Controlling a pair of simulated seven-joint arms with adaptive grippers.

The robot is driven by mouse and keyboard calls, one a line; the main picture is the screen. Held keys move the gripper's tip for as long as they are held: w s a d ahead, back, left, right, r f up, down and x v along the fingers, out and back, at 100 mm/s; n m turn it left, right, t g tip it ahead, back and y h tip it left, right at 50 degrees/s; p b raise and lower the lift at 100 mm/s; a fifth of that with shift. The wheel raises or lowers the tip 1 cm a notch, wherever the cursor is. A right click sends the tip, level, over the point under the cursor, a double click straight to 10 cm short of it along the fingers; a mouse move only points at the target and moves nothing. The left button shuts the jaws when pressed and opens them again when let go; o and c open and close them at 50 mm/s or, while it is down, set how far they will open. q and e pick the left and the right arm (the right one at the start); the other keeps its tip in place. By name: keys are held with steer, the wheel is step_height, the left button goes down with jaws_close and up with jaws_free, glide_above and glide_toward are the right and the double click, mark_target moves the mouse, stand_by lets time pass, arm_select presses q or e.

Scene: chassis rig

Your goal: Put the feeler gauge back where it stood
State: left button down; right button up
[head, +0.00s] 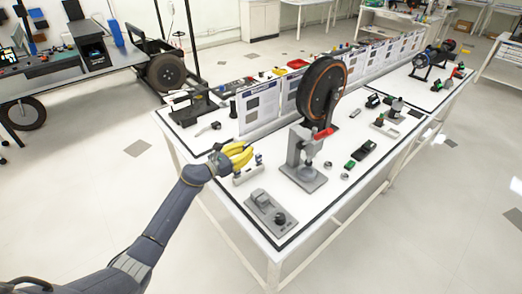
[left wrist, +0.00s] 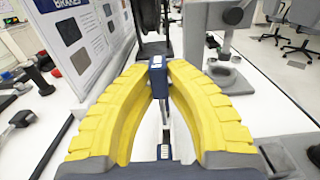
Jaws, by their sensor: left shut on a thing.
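My left gripper (head: 243,153) has yellow fingers and is above the near left part of the white table. In the left wrist view its fingertips (left wrist: 160,72) close on a small dark blue thing (left wrist: 158,76), which looks like the feeler gauge. A thin metal part shows below it between the fingers. My right gripper is not in view.
A grey fixture (head: 270,212) is at the near edge. Display panels (head: 258,107) stand behind. A small grey tool (head: 208,130) lies at the left.

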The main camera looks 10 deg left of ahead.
arm_select(q)
steer(key=shift+w+f, duration=0.15)
steer(key=shift+w, duration=0.05)
steer(key=shift+f, duration=4)
stand_by(0.4)
steer(key=c, duration=1.4)
jaws_free()
steer(key=shift+o, duration=0.2)
steer(key=v, duration=1.2)
